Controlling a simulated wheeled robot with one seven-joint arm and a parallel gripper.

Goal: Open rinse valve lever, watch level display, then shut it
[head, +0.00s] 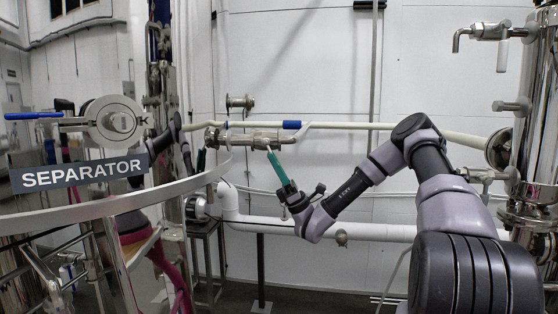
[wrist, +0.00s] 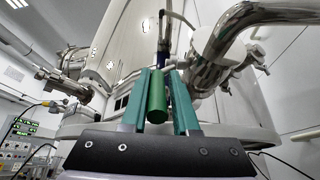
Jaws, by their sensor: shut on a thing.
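The rinse valve lever shows in the wrist view as a green cylindrical handle (wrist: 157,98) between my two teal fingers. My gripper (wrist: 161,74) is shut on it. In the head view my gripper (head: 272,153) reaches up to the steel valve body (head: 250,139) on the horizontal pipe, and its fingers hide the lever. A panel with green lit digits, probably the level display (wrist: 22,127), stands at the left edge of the wrist view. Its digits are too small to read.
A SEPARATOR sign (head: 80,174) and steel railing stand at the left. A blue handle (head: 291,124) sits on the pipe beside my gripper. A thick white pipe (head: 262,225) runs below. A steel tank (head: 540,110) is at the right. A large curved steel pipe (wrist: 240,30) is close in the wrist view.

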